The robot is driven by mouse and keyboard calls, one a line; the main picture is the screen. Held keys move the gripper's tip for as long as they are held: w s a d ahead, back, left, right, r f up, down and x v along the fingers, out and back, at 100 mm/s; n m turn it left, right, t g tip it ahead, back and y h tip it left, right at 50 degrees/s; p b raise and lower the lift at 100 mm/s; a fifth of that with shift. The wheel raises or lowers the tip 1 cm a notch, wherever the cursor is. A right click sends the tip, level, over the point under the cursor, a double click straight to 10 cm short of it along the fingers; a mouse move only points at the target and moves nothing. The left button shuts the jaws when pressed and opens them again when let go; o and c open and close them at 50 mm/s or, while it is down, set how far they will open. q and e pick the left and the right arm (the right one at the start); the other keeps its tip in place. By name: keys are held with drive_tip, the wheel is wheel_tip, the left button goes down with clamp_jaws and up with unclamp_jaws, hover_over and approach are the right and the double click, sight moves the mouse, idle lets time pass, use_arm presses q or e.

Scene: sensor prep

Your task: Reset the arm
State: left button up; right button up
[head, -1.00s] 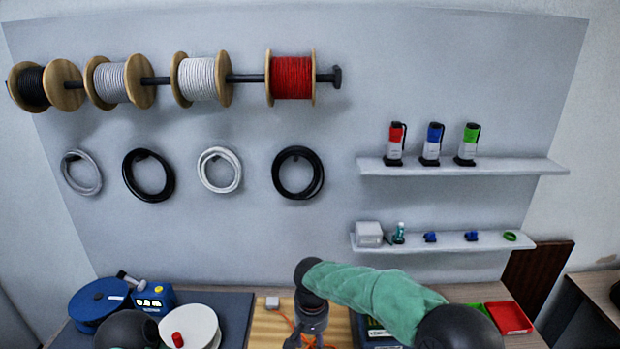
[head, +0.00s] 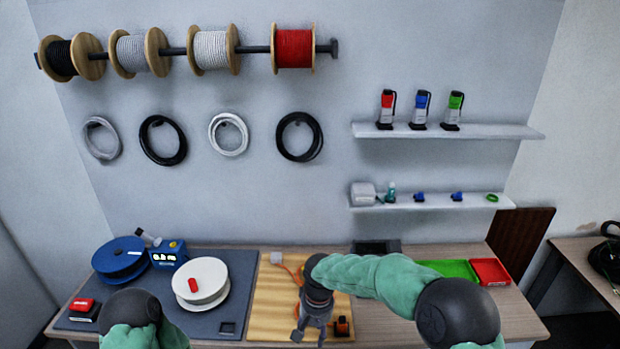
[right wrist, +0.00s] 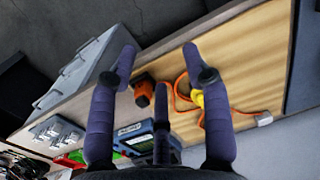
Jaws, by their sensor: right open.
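My right arm comes in from the right in a green sleeve. Its dark gripper (head: 311,334) points down over the light wooden board (head: 272,318) at the table's middle. In the right wrist view the fingers of my right gripper (right wrist: 160,58) are spread, with nothing between them. An orange cable (right wrist: 238,110) with a pale plug lies on the board, partly behind a finger in that view. A small orange and black piece (head: 343,326) lies close to the right of the gripper. My left arm shows at the lower left, but its gripper is out of view.
A blue spool (head: 120,259), a blue device (head: 168,254), a white reel (head: 200,282) and a red-topped block (head: 84,308) stand on a dark mat (head: 235,284). Green (head: 450,270) and red (head: 490,271) trays are at the right. Wall shelves (head: 450,131) hold small tools.

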drive_tip(key=s+d+f+y+b, duration=0.15)
drive_tip(key=s+f, duration=0.25)
drive_tip(key=f, duration=0.5)
drive_tip(key=s+d+f+y+b, duration=0.1)
drive_tip(key=s+d+f, duration=0.1)
drive_tip(key=s+f, duration=0.5)
drive_tip(key=s+d+f+m+b, duration=0.2)
drive_tip(key=s+d+f, duration=0.3)
drive_tip(key=s+f, duration=0.7)
drive_tip(key=shift+s+d+f+m+t+y+b, duration=0.2)
drive_tip(key=shift+s+m+t+y+b, duration=0.15)
drive_tip(key=shift+s, duration=0.35)
drive_tip(key=shift+w+a, duration=0.1)
drive_tip(key=shift+a, duration=0.05)
